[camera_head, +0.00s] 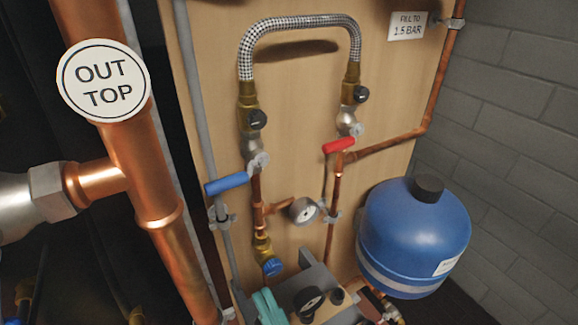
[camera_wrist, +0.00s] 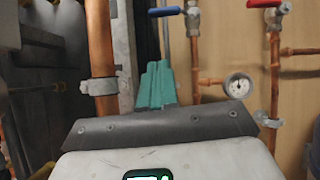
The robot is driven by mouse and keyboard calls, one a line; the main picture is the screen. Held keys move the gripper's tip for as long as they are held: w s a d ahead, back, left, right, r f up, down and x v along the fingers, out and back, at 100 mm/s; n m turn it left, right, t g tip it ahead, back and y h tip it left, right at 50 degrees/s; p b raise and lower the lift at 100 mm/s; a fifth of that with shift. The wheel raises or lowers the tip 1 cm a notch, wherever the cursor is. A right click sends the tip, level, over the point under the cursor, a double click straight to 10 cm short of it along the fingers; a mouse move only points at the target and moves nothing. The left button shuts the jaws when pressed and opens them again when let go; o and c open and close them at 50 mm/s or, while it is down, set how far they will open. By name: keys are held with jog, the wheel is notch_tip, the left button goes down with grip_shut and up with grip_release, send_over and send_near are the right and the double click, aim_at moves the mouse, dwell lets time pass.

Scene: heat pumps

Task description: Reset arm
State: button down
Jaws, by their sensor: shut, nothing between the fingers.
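My gripper shows at the bottom centre of the head view, its teal fingers (camera_head: 268,306) pointing up and to the left. In the wrist view the teal fingers (camera_wrist: 156,85) are together above the dark grey bracket of my wrist. They are shut with nothing between them. They stand in front of the wooden panel, and I cannot tell how far from it.
A wooden panel (camera_head: 290,85) carries copper pipes, a braided hose (camera_head: 300,20), a blue lever (camera_head: 227,184), a red lever (camera_head: 339,145) and a gauge (camera_head: 302,210). A blue tank (camera_head: 415,235) stands at right. A thick copper pipe (camera_head: 140,175) labelled "OUT TOP" stands at left.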

jog(key=s+d+f+n+g+h+p, duration=0.2)
jog(key=d+f+n+g+p, duration=0.2)
jog(key=f+n+g, duration=0.55)
jog(key=s+d+f+n+g+h+p, duration=0.2)
jog(key=d+f+n+g+p, duration=0.25)
jog(key=n, duration=0.95)
jog(key=s+d+f+n+g+h+p, duration=0.1)
jog(key=s+d+h, duration=0.4)
jog(key=d, duration=0.6)
jog(key=s+d+f+n+g+h+p, duration=0.1)
jog(key=s+d+h, duration=0.5)
jog(key=d, duration=0.6)
jog(key=n+g+p, duration=0.1)
jog(key=g, duration=0.1)
jog(key=shift+f+g, duration=0.4)
jog(key=shift+n, duration=0.25)
